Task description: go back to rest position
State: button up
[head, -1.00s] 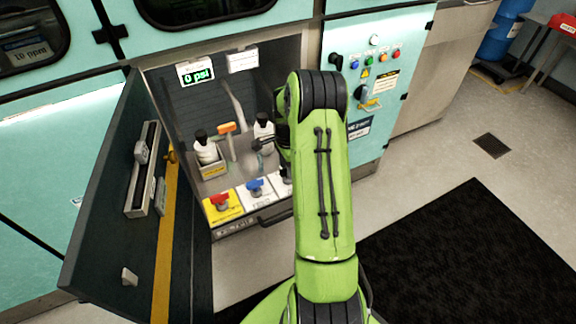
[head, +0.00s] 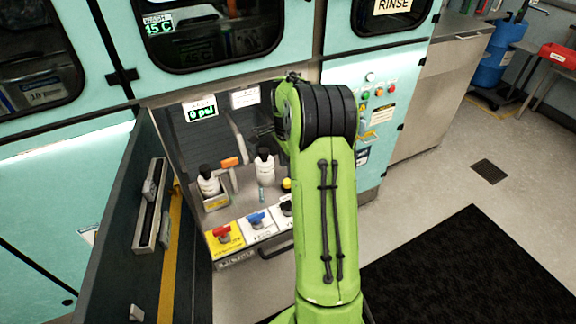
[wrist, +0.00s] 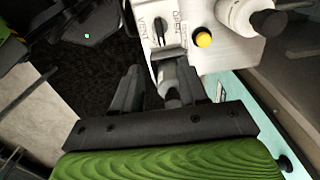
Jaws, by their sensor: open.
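My green arm rises through the middle of the head view and bends toward the open cabinet. My gripper (head: 264,130) shows only in part there, dark, beside the arm's black joint and above the bottles. In the wrist view my gripper (wrist: 172,88) has its two dark fingers apart, with nothing held between them. A grey-white cylindrical part lies in line with the gap. Beyond the fingers is a white panel (wrist: 212,50) with a black knob marked VENT (wrist: 158,30) and a yellow button (wrist: 204,39).
The open dark door (head: 115,235) stands at left. Floor with a black mat (head: 470,265) is clear at right.

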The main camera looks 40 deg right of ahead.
jog(key=s+a+r+n+t+h+p, duration=0.1)
jog(key=s+a+r+n+t+p, duration=0.3)
jog(key=a+r+n, duration=0.9)
jog(key=s+a+r+n, duration=0.3)
jog(key=s+a, duration=0.3)
jog(key=s, duration=0.2)
jog(key=s+a+r+n+t+y+p, duration=0.1)
jog(key=s+a+r+n, duration=0.2)
jog(key=s+a+n, duration=0.2)
jog(key=s+a, duration=0.2)
jog(key=s, duration=0.1)
jog(key=shift+a+t, duration=0.15)
jog(key=shift+t, duration=0.15)
jog(key=shift+s+r, duration=0.15)
